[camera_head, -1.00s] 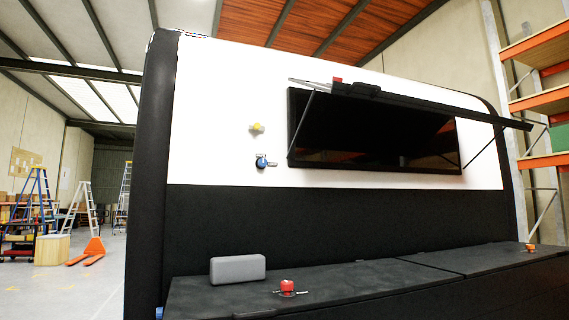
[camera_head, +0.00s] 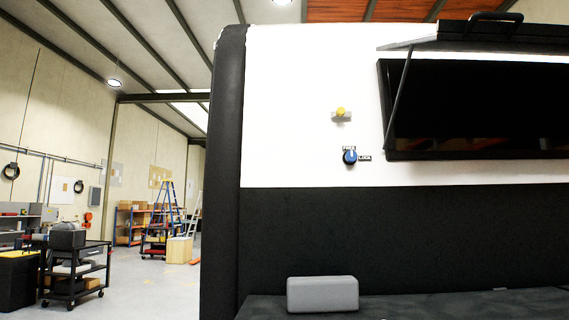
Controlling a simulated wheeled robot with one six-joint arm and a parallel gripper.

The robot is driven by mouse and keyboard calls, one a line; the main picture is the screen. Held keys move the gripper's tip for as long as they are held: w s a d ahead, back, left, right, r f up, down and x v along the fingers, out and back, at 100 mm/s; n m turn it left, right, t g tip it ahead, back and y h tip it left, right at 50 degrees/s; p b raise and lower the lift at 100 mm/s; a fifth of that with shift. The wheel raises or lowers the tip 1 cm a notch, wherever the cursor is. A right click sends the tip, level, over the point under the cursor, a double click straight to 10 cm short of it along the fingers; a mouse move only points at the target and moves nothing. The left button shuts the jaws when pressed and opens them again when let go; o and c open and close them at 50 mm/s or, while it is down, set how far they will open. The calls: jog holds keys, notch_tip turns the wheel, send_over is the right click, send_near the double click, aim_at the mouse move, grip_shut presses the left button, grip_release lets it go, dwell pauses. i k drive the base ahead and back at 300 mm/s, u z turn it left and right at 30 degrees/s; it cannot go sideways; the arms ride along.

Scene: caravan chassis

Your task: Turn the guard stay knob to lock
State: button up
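The guard stay knob (camera_head: 350,156) is a small round blue knob on the white upper wall of the caravan, right of the picture's middle. A dark label sits above it and another label (camera_head: 365,157) sits to its right, reading roughly "LOCK". A pale pointer line on the knob appears to point up, though it is small. A yellow knob (camera_head: 341,113) on a pale plate is just above. The propped-open guard (camera_head: 460,38) and its stay (camera_head: 400,100) are to the right. My gripper is not in view.
A grey box (camera_head: 322,294) rests on the black ledge (camera_head: 450,303) below the knob. The black edge post (camera_head: 224,160) ends the caravan wall on the left. Open floor (camera_head: 135,285) lies beyond, with a black cart (camera_head: 75,265) and ladders (camera_head: 168,205).

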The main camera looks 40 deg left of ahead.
aim_at(351, 156)
jog(key=u, duration=0.9)
jog(key=i, duration=0.9)
jog(key=u, duration=1.1)
